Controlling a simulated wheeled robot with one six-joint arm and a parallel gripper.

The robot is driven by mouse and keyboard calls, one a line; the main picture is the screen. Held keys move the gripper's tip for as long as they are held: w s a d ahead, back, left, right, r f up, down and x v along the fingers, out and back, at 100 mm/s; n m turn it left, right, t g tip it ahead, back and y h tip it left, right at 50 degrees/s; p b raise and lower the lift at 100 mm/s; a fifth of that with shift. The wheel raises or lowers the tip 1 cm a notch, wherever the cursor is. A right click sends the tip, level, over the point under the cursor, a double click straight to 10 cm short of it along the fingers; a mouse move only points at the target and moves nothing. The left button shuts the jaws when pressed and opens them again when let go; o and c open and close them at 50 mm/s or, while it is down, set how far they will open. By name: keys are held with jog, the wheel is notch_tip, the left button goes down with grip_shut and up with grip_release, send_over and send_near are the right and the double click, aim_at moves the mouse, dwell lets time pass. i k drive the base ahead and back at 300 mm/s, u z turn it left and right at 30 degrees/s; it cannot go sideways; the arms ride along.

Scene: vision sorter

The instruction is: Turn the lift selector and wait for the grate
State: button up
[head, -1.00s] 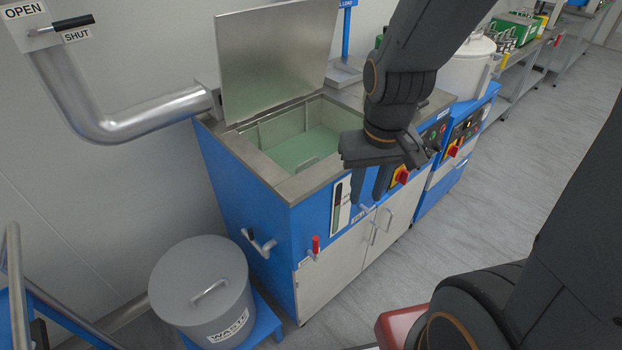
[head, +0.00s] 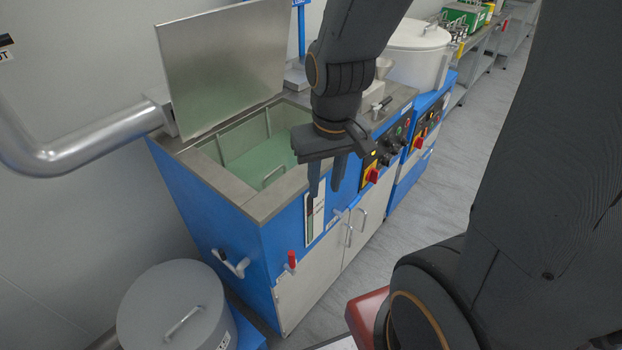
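A blue tank machine (head: 185,200) with a steel top stands at the centre, its lid (head: 222,72) raised. Pale green liquid (head: 238,168) fills its basin, and part of a grate or basket frame (head: 272,178) shows at the surface. The front control panel (head: 385,148) carries a red and yellow switch (head: 372,176), dark knobs and small buttons. I cannot tell which knob is the lift selector. My gripper (head: 325,190) points down in front of the machine's front face, left of the panel. Its two fingers are apart with nothing seen between them.
A grey waste bin (head: 175,305) stands at the lower left. A red-handled valve (head: 291,260) and a side lever (head: 232,265) stick out from the machine. A thick pipe (head: 80,145) runs along the left. A second blue unit with a white pot (head: 418,50) stands to the right. Grey floor is clear beyond.

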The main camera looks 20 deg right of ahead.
aim_at(390, 144)
jog(key=k, duration=1)
jog(key=z, duration=1.85)
jog(key=i, duration=1.25)
jog(key=u, duration=2.15)
